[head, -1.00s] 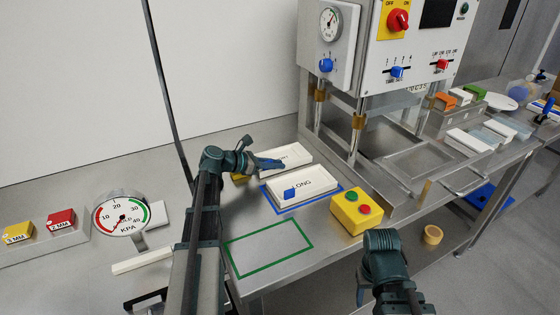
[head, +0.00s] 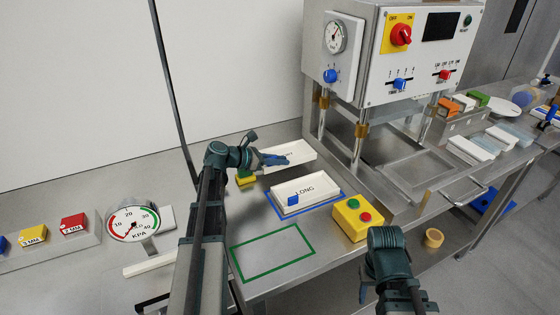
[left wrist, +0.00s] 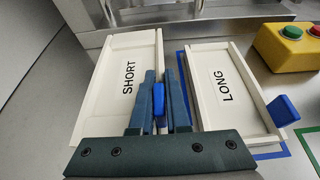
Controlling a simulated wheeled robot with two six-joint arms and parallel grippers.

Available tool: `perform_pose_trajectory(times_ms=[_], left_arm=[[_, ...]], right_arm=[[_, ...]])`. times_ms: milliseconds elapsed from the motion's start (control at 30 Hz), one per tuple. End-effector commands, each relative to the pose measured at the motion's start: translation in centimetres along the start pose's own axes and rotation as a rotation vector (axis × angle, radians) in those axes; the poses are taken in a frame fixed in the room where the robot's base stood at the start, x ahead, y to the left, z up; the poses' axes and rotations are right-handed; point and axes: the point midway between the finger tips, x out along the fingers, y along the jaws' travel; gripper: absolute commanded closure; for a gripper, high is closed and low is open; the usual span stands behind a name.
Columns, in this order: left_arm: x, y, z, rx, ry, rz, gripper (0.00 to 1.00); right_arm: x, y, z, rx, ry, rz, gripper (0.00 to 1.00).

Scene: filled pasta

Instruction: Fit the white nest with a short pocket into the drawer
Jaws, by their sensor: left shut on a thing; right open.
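The white nest marked SHORT (head: 297,151) is beyond the white nest marked LONG (head: 325,188). In the left wrist view, the SHORT nest (left wrist: 122,65) lies left of the LONG nest (left wrist: 238,62), with a gap between them. My left gripper (head: 275,160) is shut on the SHORT nest's blue tab (left wrist: 158,98), at its near side. Whether the nest is raised or resting is unclear. The metal drawer (head: 418,168), with a bar handle (head: 470,196), is at the press, to the right. My right gripper (head: 388,242) is open and empty at the lower right; its fingertips are hard to see.
The LONG nest sits in a blue outline (head: 342,194); an empty green outline (head: 272,250) lies nearer. A yellow button box (head: 350,222) stands between the nests and my right arm. Press posts (head: 360,142) stand between the SHORT nest and the drawer.

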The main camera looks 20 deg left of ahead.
Motion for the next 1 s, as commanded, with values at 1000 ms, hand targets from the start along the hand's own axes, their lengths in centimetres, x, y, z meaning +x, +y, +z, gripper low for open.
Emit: perform_pose_trajectory(times_ms=[1000], left_arm=[[-2.4, 0.0, 5.7, 0.000, -0.001, 0.000, 1.00]], right_arm=[[-6.1, 0.6, 0.4, 0.000, 0.000, 0.000, 0.50]])
